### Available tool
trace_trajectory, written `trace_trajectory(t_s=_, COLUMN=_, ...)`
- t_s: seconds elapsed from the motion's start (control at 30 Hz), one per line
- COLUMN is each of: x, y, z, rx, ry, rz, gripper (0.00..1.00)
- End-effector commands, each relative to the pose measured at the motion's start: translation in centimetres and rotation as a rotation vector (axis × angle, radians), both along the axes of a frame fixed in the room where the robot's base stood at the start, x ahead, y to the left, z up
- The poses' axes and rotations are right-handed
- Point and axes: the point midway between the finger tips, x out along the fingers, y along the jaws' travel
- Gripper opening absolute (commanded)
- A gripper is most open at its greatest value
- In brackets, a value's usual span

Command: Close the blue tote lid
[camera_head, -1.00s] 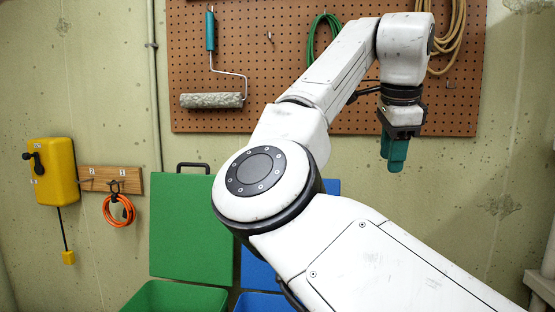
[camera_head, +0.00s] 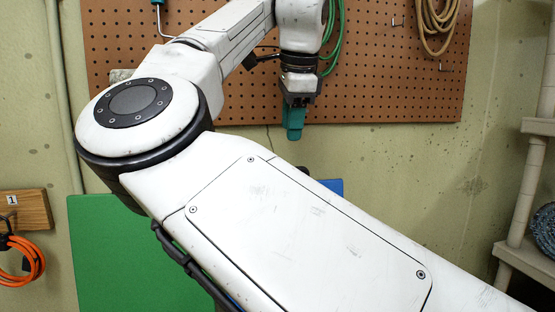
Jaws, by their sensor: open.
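The blue tote lid (camera_head: 332,187) stands raised against the back wall. Only a small upper corner of it shows past my arm. The blue tote itself is hidden behind my arm. My gripper (camera_head: 293,132), with teal fingers, hangs pointing down above the lid, in front of the pegboard. It is open and holds nothing. From this angle its fingers overlap, so the gap between them is hard to see.
A raised green lid (camera_head: 130,255) stands left of the blue one. A pegboard (camera_head: 390,75) with a green hose (camera_head: 331,45) and tan rope (camera_head: 437,25) covers the wall behind. An orange cable (camera_head: 22,262) hangs at left. Beige shelving (camera_head: 520,210) stands at right.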

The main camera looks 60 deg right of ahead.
Motion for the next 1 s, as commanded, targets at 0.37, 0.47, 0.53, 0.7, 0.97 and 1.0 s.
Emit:
trace_trajectory(t_s=0.37, x=1.6, y=-1.7, z=-6.2, rx=0.002, ry=0.002, rz=0.001, gripper=0.40)
trace_trajectory(t_s=0.47, x=1.9, y=-2.1, z=-7.4, rx=0.001, ry=0.002, rz=0.001, gripper=0.40)
trace_trajectory(t_s=0.53, x=2.0, y=-2.3, z=-8.1, rx=0.001, ry=0.002, rz=0.001, gripper=0.40)
trace_trajectory(t_s=0.7, x=2.2, y=-2.5, z=-8.8, rx=0.000, ry=0.001, rz=0.000, gripper=0.40)
trace_trajectory(t_s=0.97, x=2.2, y=-2.5, z=-8.9, rx=0.000, ry=0.002, rz=0.001, gripper=0.40)
trace_trajectory(t_s=1.0, x=2.2, y=-2.5, z=-8.9, rx=0.000, ry=0.002, rz=0.001, gripper=0.36)
